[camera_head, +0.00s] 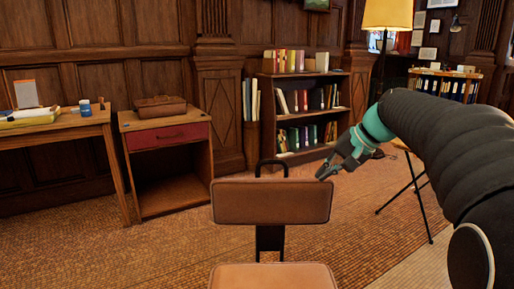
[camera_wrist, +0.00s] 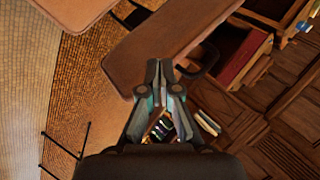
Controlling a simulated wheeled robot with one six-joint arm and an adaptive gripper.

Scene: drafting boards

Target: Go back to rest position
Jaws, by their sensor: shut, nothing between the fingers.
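My gripper (camera_head: 325,174) is at the end of my dark arm, which reaches in from the right in the head view. It hangs in the air near the right end of the chair's brown backrest (camera_head: 272,200). In the wrist view my gripper (camera_wrist: 159,66) points at the brown backrest (camera_wrist: 165,38), with its fingertips together and nothing between them. I cannot tell whether the fingertips touch the backrest. No other task object is named.
The chair seat (camera_head: 272,277) is in front. Behind stand a small cabinet with a red drawer (camera_head: 168,137), a desk (camera_head: 75,128) at left and a bookshelf (camera_head: 347,100). A floor lamp (camera_head: 388,15) stands at right. Carpet (camera_head: 150,255) at left is clear.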

